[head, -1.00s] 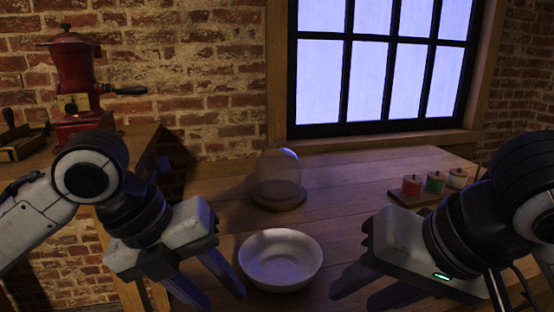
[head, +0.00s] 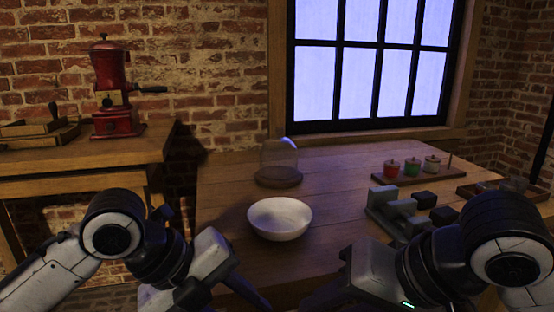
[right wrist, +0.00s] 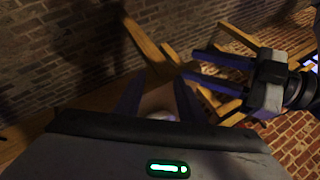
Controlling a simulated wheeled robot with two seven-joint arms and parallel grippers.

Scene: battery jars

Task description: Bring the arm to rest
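My left gripper (head: 250,298) is low in the head view, in front of the table's near edge. Its fingers point down and right, partly cut off by the frame, and look spread and empty. It also shows in the right wrist view (right wrist: 215,75) with its fingers apart. My right gripper (head: 318,298) is low in the head view, fingers pointing down and left, partly dark. In the right wrist view (right wrist: 160,98) its fingers stand apart with nothing held between them. Both grippers are nearer to me than the white bowl (head: 280,218), not touching it.
The wooden table (head: 232,190) holds a glass dome (head: 279,155), three lidded jars (head: 412,167) on a tray and a grey block fixture (head: 383,201). Another tray (head: 472,190) is at right. A red grinder (head: 112,95) stands on the left side table (head: 50,155).

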